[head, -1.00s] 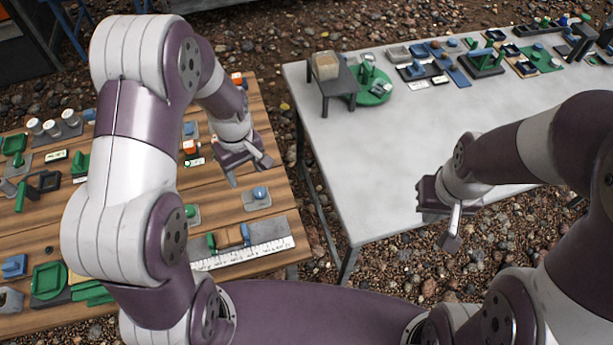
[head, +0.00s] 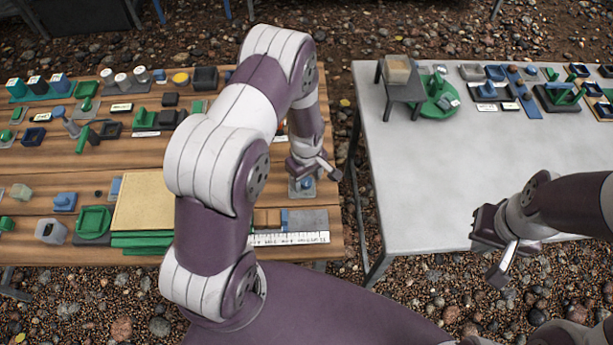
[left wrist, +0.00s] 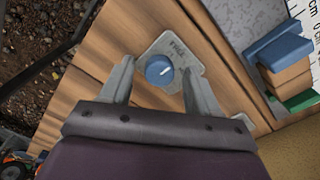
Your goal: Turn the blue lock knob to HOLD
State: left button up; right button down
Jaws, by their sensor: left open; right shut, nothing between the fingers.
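The blue lock knob (left wrist: 159,70) is a round knob with a short white mark, on a grey plate (left wrist: 165,44). In the left wrist view the mark slants to the right and slightly up. Small dark lettering sits on the plate above and right of the knob, too blurred to read surely. In the head view the knob (head: 307,183) is near the wooden table's right edge. My left gripper (head: 314,172) is open above it; in the left wrist view its fingers (left wrist: 155,83) stand on either side of the knob, apart from it. My right gripper (head: 499,262) is shut and empty.
A white ruler (head: 290,238) with blue and tan blocks lies in front of the knob on the wooden table (head: 150,180). A tan board (head: 143,200) is farther left. The grey table (head: 430,185) is clear in front; a gravel gap separates the tables.

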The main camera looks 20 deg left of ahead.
pick_arm(q)
jog(key=c, duration=1)
jog(key=shift+c, duration=0.2)
jog(key=shift+m, duration=0.3)
jog(key=m+p, duration=0.1)
jog(key=m, duration=0.4)
jog(key=shift+m, duration=0.3)
jog(key=m, duration=0.5)
jog(key=shift+m, duration=0.4)
jog(key=o, duration=1)
jog(key=shift+o, duration=0.2)
